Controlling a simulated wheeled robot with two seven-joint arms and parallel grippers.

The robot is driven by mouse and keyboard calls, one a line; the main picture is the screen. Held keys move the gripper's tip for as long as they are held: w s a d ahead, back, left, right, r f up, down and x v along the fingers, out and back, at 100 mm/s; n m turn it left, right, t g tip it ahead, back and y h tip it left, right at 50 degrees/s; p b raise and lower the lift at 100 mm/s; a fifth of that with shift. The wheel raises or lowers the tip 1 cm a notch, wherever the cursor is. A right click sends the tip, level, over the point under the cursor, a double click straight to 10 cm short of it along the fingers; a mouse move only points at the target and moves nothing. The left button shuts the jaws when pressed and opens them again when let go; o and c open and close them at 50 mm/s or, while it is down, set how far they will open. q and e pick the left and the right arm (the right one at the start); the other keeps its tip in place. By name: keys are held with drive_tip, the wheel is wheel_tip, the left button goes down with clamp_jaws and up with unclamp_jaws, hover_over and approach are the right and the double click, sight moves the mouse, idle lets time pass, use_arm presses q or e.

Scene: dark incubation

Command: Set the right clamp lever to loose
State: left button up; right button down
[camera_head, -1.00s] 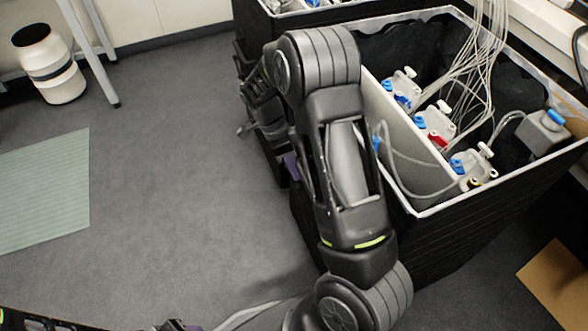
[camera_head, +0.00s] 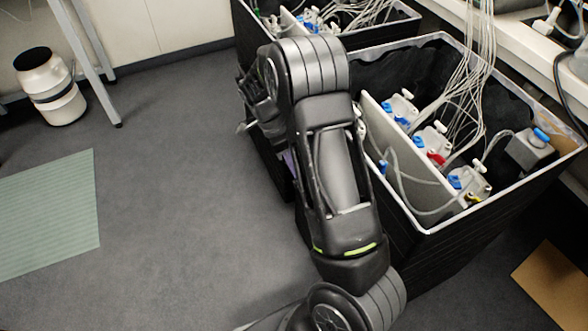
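Several white clamp blocks with small blue, red and white levers sit along a pale divider (camera_head: 413,190) inside the near black bin. One has a blue lever (camera_head: 388,108), one a red lever (camera_head: 436,158), and one a blue lever (camera_head: 455,181) near the bin's front corner. I cannot tell which one is the right clamp lever, nor how it is set. My arm rises through the middle of the view, left of these clamps, and covers the bin's left side. Its far end is mostly hidden behind its own links; its fingers cannot be made out. No other gripper shows.
The near black bin (camera_head: 470,222) has a pale rim and a bundle of thin tubes (camera_head: 470,80). A second bin (camera_head: 385,33) stands behind. Open floor (camera_head: 180,190) lies left, with a green mat (camera_head: 45,215).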

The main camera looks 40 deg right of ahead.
use_arm(q)
drive_tip(key=c, duration=0.6)
clamp_jaws()
use_arm(e)
drive_tip(key=s+a+f+n+t+y, duration=0.1)
drive_tip(key=s+a+f+n+y, duration=0.15)
drive_tip(key=a+f+n, duration=0.5)
drive_tip(key=s+a+f+n+t+y, duration=0.1)
drive_tip(key=s+a+f+n+t, duration=0.3)
drive_tip(key=a+f, duration=0.7)
drive_tip(key=s+a+n+y, duration=0.1)
drive_tip(key=s+a+n, duration=0.3)
drive_tip(key=a, duration=0.3)
drive_tip(key=s+a+n+y, duration=0.1)
drive_tip(key=s+a+n, duration=0.2)
drive_tip(key=a+n, duration=0.3)
drive_tip(key=shift+s+a+r, duration=0.25)
drive_tip(key=shift+s+a, duration=0.15)
drive_tip(key=shift+a, duration=0.8)
use_arm(q)
drive_tip(key=shift+r, duration=0.1)
use_arm(e)
drive_tip(key=shift+r, duration=0.1)
